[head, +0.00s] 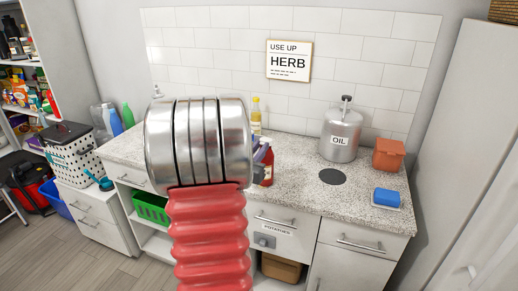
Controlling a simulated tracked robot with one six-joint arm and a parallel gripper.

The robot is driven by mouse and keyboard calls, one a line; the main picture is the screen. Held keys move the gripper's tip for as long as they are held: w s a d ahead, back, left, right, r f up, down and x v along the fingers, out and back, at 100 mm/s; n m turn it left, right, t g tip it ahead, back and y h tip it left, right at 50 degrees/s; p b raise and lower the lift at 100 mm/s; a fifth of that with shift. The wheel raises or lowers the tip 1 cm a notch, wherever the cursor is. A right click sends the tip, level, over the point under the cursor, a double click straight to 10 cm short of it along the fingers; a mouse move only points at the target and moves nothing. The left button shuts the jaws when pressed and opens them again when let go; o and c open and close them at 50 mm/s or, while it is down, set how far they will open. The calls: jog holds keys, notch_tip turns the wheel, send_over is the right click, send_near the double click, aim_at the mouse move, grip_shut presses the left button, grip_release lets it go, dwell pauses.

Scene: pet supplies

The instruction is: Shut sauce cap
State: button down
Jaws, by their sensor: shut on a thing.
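A dark red bottle (267,168) stands on the counter just right of my arm, and its left part is hidden. I cannot tell whether it is the sauce, or whether its cap is open or shut. My arm, a silver joint above a red ribbed sleeve, fills the middle of the head view. My gripper does not show; the arm may hide it.
The speckled counter (299,188) holds a steel oil can (340,134), a dark round disc (332,177), an orange tub (388,154) and a blue sponge (386,196). A white perforated basket (75,150) stands at left. A tall white cabinet (468,150) bounds the right.

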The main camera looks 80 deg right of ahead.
jog(key=shift+a+f+h, duration=0.1)
jog(key=shift+f+h, duration=0.8)
jog(key=shift+h, duration=0.3)
jog(key=c, duration=1.6)
grip_release()
jog(key=shift+c, duration=0.2)
jog(key=v, duration=1.4)
jog(key=shift+w, duration=0.15)
jog(key=shift+f, duration=0.1)
